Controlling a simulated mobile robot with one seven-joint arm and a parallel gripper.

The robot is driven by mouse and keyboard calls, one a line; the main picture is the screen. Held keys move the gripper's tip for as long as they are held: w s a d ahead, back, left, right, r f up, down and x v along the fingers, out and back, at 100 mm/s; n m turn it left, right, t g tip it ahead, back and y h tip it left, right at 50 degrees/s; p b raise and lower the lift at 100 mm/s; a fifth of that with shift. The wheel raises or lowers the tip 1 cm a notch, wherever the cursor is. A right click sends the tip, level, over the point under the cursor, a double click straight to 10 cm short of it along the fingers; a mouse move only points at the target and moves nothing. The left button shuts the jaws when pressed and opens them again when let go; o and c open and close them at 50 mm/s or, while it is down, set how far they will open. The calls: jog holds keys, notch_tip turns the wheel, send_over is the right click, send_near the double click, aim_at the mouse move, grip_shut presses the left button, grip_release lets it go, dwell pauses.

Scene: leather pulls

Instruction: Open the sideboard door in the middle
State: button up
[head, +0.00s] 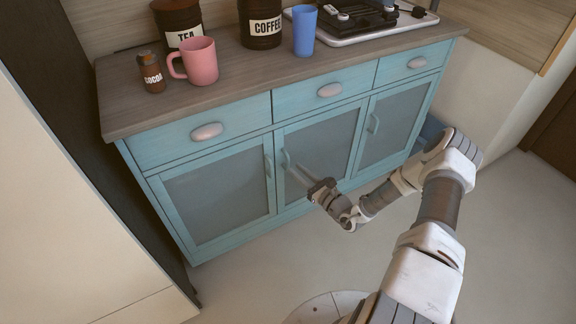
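The light-blue sideboard has three doors with grey panels. The middle door (328,136) is closed, and its vertical blue handle (286,159) is on its left edge. My gripper (299,173) reaches in from the lower right, in front of the lower left part of this door. Its pale fingers point toward the handle, with their tips close to its lower end. I cannot tell whether they touch the handle or how far apart they are. The dark gripper body hides a little of the door's lower frame.
The left door (220,195) and right door (392,120) are closed, with three drawers above. A pink mug (201,62), cocoa jar (152,73), tins, a blue cup (304,32) and a hob stand on the top. The floor in front is clear.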

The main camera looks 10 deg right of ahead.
aim_at(288, 163)
jog(key=shift+b+x, duration=0.55)
jog(key=shift+x, duration=2.05)
grip_shut()
